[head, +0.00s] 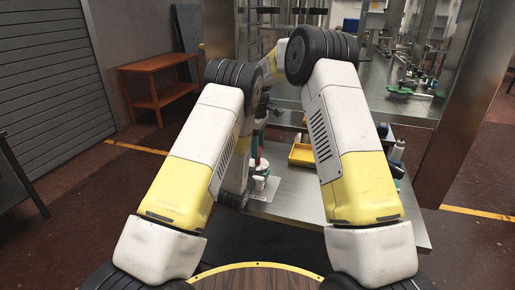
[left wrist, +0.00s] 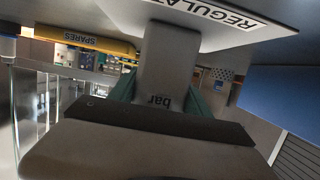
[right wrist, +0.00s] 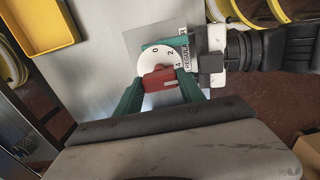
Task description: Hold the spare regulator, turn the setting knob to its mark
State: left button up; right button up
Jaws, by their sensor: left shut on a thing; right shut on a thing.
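The spare regulator shows in the left wrist view as a grey body (left wrist: 166,68) marked "bar", below a pale plate (left wrist: 215,22) lettered "REGULAT". My left gripper (left wrist: 163,88) is shut on this body, with a teal finger on each side. In the right wrist view, the regulator's white dial (right wrist: 154,58) carries the numbers 0, 2 and 4. My right gripper (right wrist: 160,86) is shut on the red setting knob (right wrist: 158,77) in front of the dial. The fingers and knob cover the dial's lower part. The knob's exact setting and its mark cannot be read.
A yellow tray (head: 302,154) lies on the metal table (head: 285,205), close to the right of the regulator. In the left wrist view a yellow bin (left wrist: 75,38) is labelled "SPARES". An orange side table (head: 158,70) stands at the back left.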

jog(key=o, duration=1.4)
jog(key=shift+c, duration=0.2)
jog(key=shift+r, duration=0.1)
notch_tip(320, 180, up, 12)
pick_arm(q)
jog(key=o, duration=1.8)
jog(key=shift+s, duration=0.1)
